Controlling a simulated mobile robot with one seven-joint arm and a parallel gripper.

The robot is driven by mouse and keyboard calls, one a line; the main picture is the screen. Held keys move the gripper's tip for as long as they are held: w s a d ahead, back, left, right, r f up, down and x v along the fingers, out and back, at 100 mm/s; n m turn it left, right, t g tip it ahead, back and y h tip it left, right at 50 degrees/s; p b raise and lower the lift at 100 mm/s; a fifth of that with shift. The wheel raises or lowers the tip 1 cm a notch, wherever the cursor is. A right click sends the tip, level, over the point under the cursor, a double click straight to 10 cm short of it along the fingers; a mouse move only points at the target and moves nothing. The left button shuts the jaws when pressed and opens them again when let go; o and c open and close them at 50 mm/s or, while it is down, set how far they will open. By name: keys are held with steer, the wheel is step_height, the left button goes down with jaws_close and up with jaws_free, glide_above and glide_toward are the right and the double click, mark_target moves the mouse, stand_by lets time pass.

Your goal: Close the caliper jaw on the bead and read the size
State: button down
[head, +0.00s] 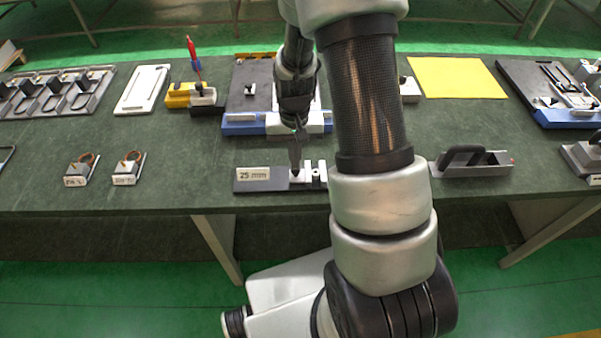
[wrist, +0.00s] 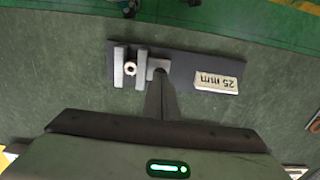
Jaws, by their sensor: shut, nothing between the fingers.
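The caliper's dark base plate (head: 270,186) lies near the table's front edge, behind my arm in the head view; it also shows in the wrist view (wrist: 182,66). Its white label (head: 253,173) reads "25 mm". In the wrist view, two pale grey upright jaws (wrist: 118,66) stand at the left end, with a small pale ring-like bead (wrist: 130,68) between them. I cannot tell whether both jaws touch the bead. My gripper (wrist: 160,78) is shut and empty, pointing down, its tips at the label-side jaw's block (wrist: 155,66). Contact there is unclear.
Two small labelled blocks with copper rings (head: 128,168) stand to the left. A dark handled tool (head: 472,162) lies to the right. A blue-edged fixture (head: 245,125) stands behind the caliper, and a yellow sheet (head: 458,77) lies at the back right.

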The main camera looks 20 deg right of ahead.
steer(key=shift+f, duration=0.35)
steer(key=shift+s+d+b, duration=0.15)
steer(key=shift+d+b, duration=0.2)
steer(key=shift+d, duration=0.1)
stand_by(1.0)
step_height(320, 180, up, 7)
steer(key=p, duration=0.4)
steer(key=shift+p, duration=0.35)
stand_by(0.5)
steer(key=s+a+r+n+t, duration=0.1)
steer(key=s+a+r, duration=0.1)
steer(key=r, duration=0.7)
steer(key=s+a+r+n+t, duration=0.1)
steer(key=s+r+t, duration=0.15)
steer(key=r, duration=0.65)
steer(key=s+a+r+n+t, duration=0.1)
steer(key=s+a+r+t, duration=0.1)
steer(key=s+r, duration=0.8)
steer(key=shift+s+n, duration=0.3)
steer(key=shift+s, duration=0.8)
